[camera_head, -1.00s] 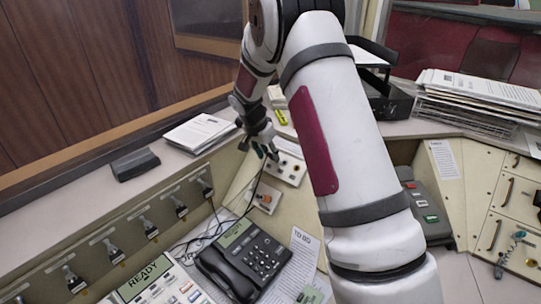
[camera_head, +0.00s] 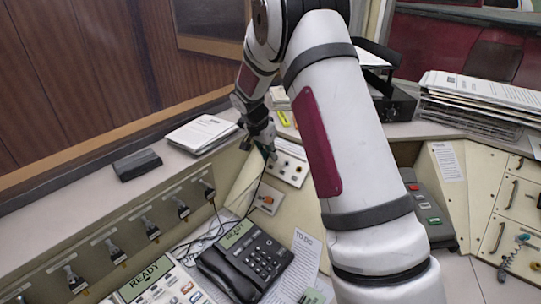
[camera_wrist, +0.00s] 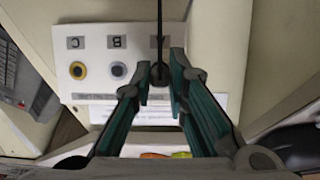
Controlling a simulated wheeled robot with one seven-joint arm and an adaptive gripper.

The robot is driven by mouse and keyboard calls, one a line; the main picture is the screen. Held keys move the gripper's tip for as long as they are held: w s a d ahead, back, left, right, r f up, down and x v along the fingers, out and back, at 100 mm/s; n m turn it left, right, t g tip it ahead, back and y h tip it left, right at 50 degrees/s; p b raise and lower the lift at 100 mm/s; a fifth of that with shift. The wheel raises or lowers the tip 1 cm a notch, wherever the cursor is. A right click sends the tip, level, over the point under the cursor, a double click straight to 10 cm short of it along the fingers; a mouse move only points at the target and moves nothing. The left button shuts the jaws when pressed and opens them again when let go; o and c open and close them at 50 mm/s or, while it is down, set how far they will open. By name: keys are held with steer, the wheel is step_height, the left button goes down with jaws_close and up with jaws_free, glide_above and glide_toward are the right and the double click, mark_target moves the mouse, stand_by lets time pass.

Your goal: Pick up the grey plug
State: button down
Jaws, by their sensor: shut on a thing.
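The grey plug (camera_wrist: 160,74) shows in the wrist view as a small dark piece between the fingertips, with a thin black cable running from it to the top edge. My gripper (camera_wrist: 158,82) is shut on it. The fingers hide much of the plug, so I cannot tell whether it sits in a socket. In the head view my gripper (camera_head: 267,152) is at the left side of a small socket panel (camera_head: 291,166), and the cable hangs below it. The wrist view shows the panel's yellow-ringed socket (camera_wrist: 78,70) and grey-ringed socket (camera_wrist: 118,70), with upside-down labels C and B.
A black telephone (camera_head: 245,260) stands on the desk below, near loose cables. A box with an orange part (camera_head: 267,198) is just under the socket panel. Papers (camera_head: 201,133) lie on the ledge to the left.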

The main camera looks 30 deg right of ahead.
steer(key=r, duration=0.2)
steer(key=shift+w+d+r, duration=0.15)
steer(key=shift+d+r, duration=0.05)
steer(key=shift+r, duration=0.2)
steer(key=s+a, duration=0.1)
steer(key=s, duration=0.7)
steer(key=s+a+r+b, duration=0.1)
steer(key=s, duration=0.7)
steer(key=shift+a+r, duration=0.25)
steer(key=shift+a, duration=0.15)
